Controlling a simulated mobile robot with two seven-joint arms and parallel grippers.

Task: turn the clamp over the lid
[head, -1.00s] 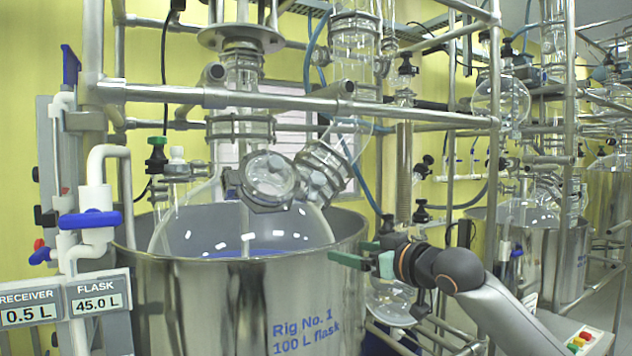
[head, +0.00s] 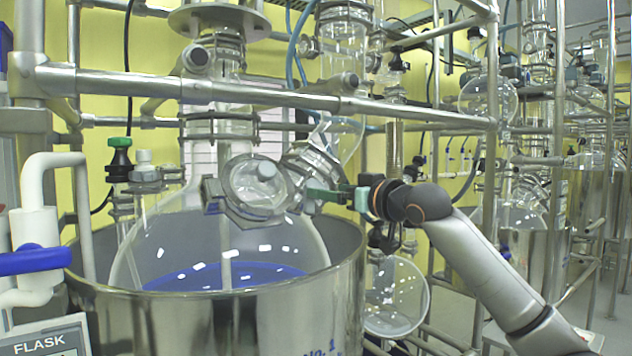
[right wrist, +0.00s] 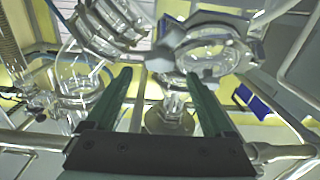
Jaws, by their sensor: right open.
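The round glass lid (head: 262,184) sits on the tilted port of the big glass flask (head: 190,250), ringed by a grey metal clamp (head: 212,196). In the right wrist view the lid (right wrist: 205,50) and its clamp (right wrist: 165,48) lie ahead of my fingers, up and to the right. My right gripper (head: 335,195) has green fingers and is just right of the lid in the head view, in front of the neighbouring glass neck. In the right wrist view the gripper (right wrist: 160,77) is open with nothing between its fingers. I cannot tell whether it touches the clamp. My left gripper is out of view.
A steel pot (head: 230,320) surrounds the flask, with blue liquid showing inside. A horizontal steel rail (head: 250,97) crosses above the lid. A second clamped glass neck (head: 315,160) stands close by the lid. A blue-handled valve (head: 35,261) is at the left.

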